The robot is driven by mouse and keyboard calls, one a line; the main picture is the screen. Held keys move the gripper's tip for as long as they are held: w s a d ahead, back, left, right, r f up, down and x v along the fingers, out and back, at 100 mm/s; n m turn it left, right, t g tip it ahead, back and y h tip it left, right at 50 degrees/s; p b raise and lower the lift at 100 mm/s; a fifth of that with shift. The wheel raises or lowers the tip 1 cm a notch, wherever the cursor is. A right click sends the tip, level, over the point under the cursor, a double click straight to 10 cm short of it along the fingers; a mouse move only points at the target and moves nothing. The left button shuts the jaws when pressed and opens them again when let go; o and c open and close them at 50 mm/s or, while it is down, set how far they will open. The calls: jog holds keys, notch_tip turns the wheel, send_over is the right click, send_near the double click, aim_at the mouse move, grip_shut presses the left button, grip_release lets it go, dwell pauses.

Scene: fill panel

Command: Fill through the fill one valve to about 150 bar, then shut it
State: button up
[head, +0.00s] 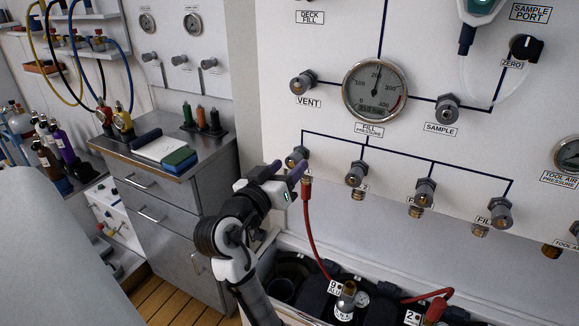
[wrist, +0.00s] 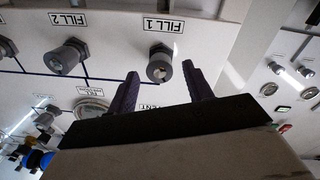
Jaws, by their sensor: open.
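The fill one valve (head: 297,158) is a grey knob at the left end of the lower row on the white panel. In the wrist view the same knob (wrist: 160,65), under an upside-down FILL 1 label, appears between the two dark fingers. My gripper (head: 288,170) is open around or just in front of the knob; I cannot tell whether the fingers touch it. The round fill pressure gauge (head: 375,92) is above; its needle looks near upright, close to the 200 mark, too small to read exactly. A red hose (head: 309,225) hangs from the fitting below the valve.
Further fill valves (head: 356,174) continue right along the row. The vent knob (head: 302,84) and sample knob (head: 447,108) sit above. Below is a dark rack (head: 290,270) with cylinders.

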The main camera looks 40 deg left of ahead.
jog(key=s+d+b, duration=0.2)
jog(key=s, duration=1)
jog(key=shift+d+f, duration=0.15)
jog(key=shift+f, duration=0.05)
jog(key=shift+w, duration=0.1)
dwell(1.3)
